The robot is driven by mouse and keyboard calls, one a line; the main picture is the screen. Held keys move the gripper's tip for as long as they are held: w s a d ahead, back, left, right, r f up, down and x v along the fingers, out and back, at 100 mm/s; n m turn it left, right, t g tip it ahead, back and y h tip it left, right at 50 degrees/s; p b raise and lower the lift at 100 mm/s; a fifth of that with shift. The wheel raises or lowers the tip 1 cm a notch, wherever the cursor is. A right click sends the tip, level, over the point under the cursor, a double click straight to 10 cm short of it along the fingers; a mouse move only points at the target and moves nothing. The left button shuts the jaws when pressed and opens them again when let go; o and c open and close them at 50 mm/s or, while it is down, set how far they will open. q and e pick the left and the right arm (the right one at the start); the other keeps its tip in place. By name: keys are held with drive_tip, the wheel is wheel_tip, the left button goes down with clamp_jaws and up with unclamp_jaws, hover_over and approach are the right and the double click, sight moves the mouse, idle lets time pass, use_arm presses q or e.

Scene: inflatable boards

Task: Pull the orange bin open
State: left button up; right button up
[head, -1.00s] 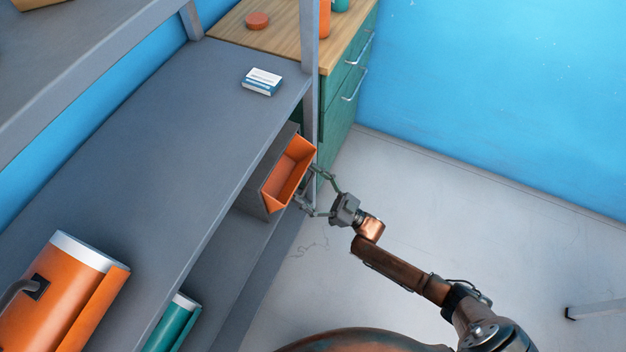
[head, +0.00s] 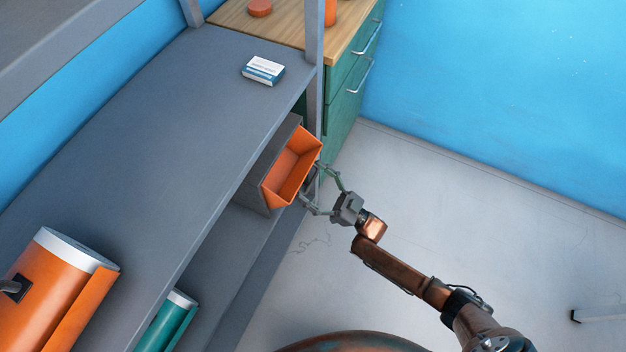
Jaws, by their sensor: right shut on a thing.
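The orange bin (head: 293,165) sticks partly out of its grey housing (head: 262,172) under the shelf top, and its open top shows an empty-looking inside. My right gripper (head: 309,188) is at the bin's front, shut on it, with its fingers at the front face. The exact grip point is partly hidden by the bin's front edge. My left gripper is not in view.
The grey shelf (head: 150,140) carries a small white and blue box (head: 263,70) and an orange roll (head: 55,290). A teal roll (head: 168,322) lies on the level below. A green cabinet (head: 345,100) stands behind the shelf post (head: 314,60).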

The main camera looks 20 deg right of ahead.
drive_tip(key=o, duration=1.7)
drive_tip(key=shift+c, duration=0.2)
drive_tip(key=v, duration=1.2)
drive_tip(key=shift+f, duration=0.1)
